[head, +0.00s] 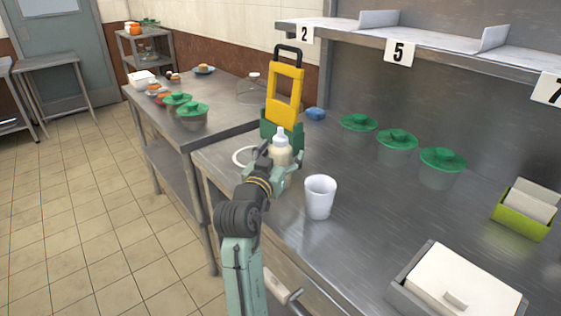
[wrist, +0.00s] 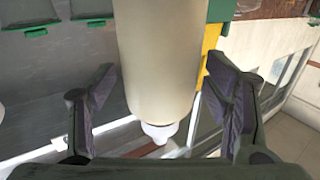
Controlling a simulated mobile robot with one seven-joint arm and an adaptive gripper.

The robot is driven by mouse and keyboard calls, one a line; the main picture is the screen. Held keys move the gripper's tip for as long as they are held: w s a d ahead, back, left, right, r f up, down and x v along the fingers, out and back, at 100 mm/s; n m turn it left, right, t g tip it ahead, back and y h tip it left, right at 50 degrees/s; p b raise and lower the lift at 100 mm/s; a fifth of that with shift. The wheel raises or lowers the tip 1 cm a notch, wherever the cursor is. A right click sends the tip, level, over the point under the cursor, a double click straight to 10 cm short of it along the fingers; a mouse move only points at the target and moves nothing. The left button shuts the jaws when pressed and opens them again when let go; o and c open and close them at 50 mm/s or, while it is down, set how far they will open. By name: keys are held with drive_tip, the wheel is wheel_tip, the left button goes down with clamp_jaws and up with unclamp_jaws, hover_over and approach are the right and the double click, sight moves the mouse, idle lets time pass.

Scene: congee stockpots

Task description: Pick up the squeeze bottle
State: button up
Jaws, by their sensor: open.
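The squeeze bottle (head: 280,149) is cream-coloured with a white nozzle and stands upright on the steel counter, near its left end. In the wrist view the bottle (wrist: 158,65) fills the middle, with its white nozzle toward the bottom of the picture. My gripper (head: 277,172) is at the bottle, its fingers low beside it in the head view. In the wrist view my gripper (wrist: 168,95) is open, with one dark finger on each side of the bottle. A gap shows on both sides. The bottle's lower part is hidden by my arm in the head view.
A white cup (head: 320,197) stands close to the right of my gripper. A yellow and green caddy (head: 284,97) stands just behind the bottle. Green-lidded containers (head: 397,140) line the back. A white-lidded box (head: 462,283) is at front right. A shelf (head: 430,52) hangs above.

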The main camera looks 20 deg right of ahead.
drive_tip(key=shift+c, duration=0.3)
drive_tip(key=c, duration=0.8)
